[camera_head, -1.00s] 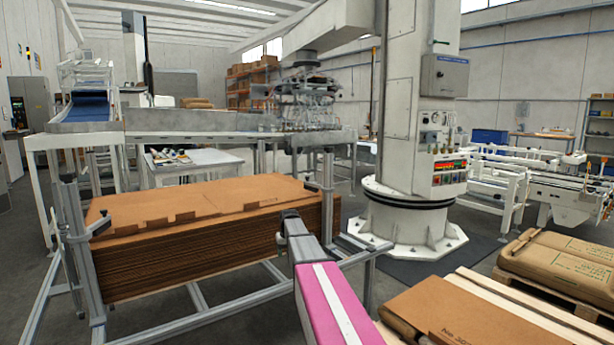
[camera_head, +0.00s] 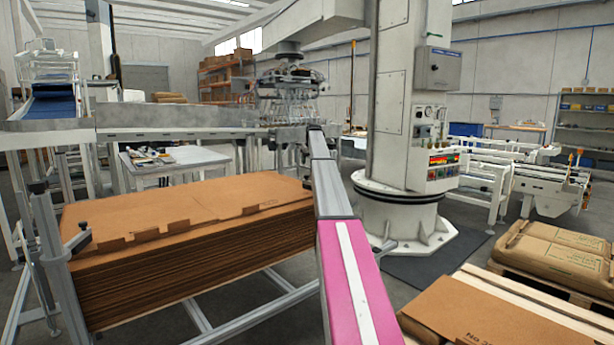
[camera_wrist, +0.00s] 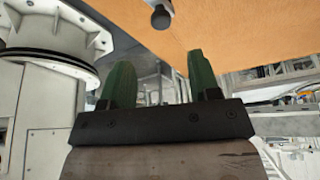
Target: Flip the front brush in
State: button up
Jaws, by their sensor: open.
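In the wrist view my gripper (camera_wrist: 155,72) shows two green fingers spread apart with nothing between them. Beyond them, at the top edge, is a dark round-ended piece (camera_wrist: 160,18) on a grey stem beside the cardboard; it may be the front brush, but I cannot be sure. In the head view the stack of brown cardboard sheets (camera_head: 180,250) lies in a metal frame. A black piece (camera_head: 78,238) sticks out over its left corner from a post. Another dark piece (camera_head: 307,181) shows at its right corner, close to my arm. My arm hides the gripper in the head view.
The white column (camera_head: 400,110) stands on a round base just behind and right of the frame. A grey table (camera_head: 180,160) is behind the stack. Pallets with cardboard (camera_head: 505,315) and sacks (camera_head: 560,250) fill the lower right. Open floor lies between.

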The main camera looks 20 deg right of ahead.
jog(key=x, duration=0.9)
jog(key=shift+w+f, duration=0.15)
jog(key=shift+f, duration=0.15)
